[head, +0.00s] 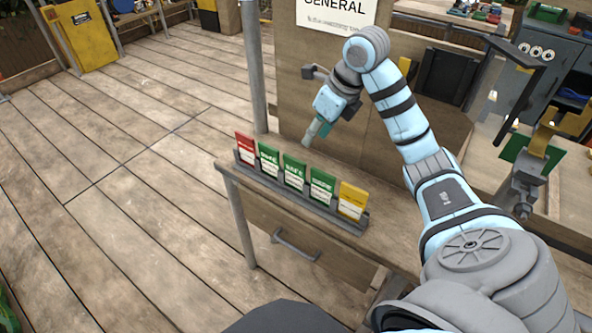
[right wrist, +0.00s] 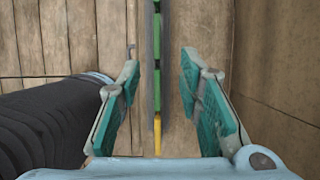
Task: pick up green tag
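Three green tags stand upright in a row in a grey rack (head: 300,196) on the wooden table: a left one (head: 268,159), a middle one (head: 294,171) and a right one (head: 322,185). A red tag (head: 245,149) is at the row's left end and a yellow tag (head: 352,200) at its right end. My right gripper (head: 309,140) is above and behind the row in the head view, apart from the tags. In the right wrist view it (right wrist: 161,70) is open and empty, with the thin green tag edges (right wrist: 157,85) showing below between its fingers. My left gripper is not in view.
The tabletop (head: 385,180) is clear around the rack. A wooden panel with a GENERAL sign (head: 338,14) stands behind it. A grey post (head: 254,70) rises at the table's left rear corner. A drawer with a handle (head: 295,246) is below.

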